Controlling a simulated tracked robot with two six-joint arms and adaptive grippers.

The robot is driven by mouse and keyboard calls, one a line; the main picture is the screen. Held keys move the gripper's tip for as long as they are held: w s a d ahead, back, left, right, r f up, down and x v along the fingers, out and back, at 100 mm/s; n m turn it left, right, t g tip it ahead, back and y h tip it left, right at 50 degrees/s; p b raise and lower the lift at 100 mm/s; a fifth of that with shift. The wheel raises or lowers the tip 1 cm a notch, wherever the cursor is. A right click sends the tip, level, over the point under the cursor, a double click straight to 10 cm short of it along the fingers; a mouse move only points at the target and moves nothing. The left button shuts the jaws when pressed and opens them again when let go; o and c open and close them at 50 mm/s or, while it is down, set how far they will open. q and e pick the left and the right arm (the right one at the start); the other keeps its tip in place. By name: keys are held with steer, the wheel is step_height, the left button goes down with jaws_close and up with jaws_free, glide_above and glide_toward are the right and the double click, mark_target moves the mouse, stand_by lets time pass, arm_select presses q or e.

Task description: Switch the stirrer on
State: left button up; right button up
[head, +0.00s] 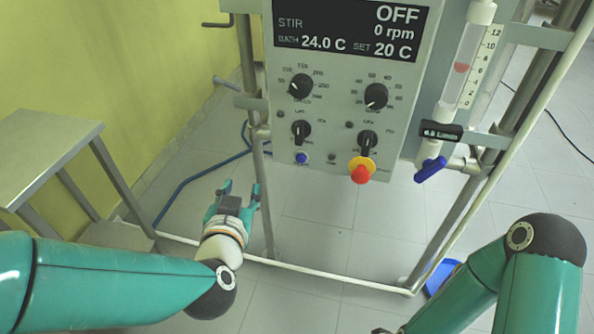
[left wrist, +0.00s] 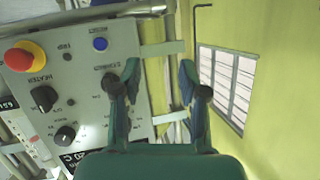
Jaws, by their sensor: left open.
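The grey control panel (head: 330,110) has a display (head: 350,30) that reads STIR OFF, 0 rpm, bath 24.0 C, set 20 C. The stirrer switch (head: 301,131) is a black knob at the panel's lower left, above a blue button (head: 302,158). In the left wrist view the panel appears upside down, and the stirrer switch (left wrist: 109,83) is partly hidden by a finger. My left gripper (head: 241,189) is open and empty, below and left of the panel in the head view. In the left wrist view its fingers (left wrist: 158,68) are apart at the panel's edge.
A red emergency button (head: 361,173) on a yellow base and the heater switch (head: 368,141) are to the right of the stirrer switch. Two dials (head: 300,86) sit above. A glass tube with a blue tap (head: 430,169) stands right. A metal table (head: 50,145) stands left.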

arm_select(q)
steer(key=s+d+r+t+h+b, duration=0.3)
steer(key=s+d+r+h+b, duration=0.1)
steer(key=s+d+r+b, duration=0.15)
arm_select(e)
step_height(320, 180, down, 9)
arm_select(q)
steer(key=p, duration=0.7)
glide_toward(298, 136)
steer(key=shift+m, duration=0.4)
steer(key=w, duration=0.3)
steer(key=w+d, duration=0.1)
steer(key=w, duration=0.2)
steer(key=w+p, duration=0.1)
steer(key=w, duration=0.2)
steer(key=shift+d+f, duration=0.1)
steer(key=shift+d, duration=0.15)
arm_select(e)
step_height(298, 136, up, 9)
arm_select(q)
jaws_close()
arm_select(e)
steer(key=shift+f, duration=0.1)
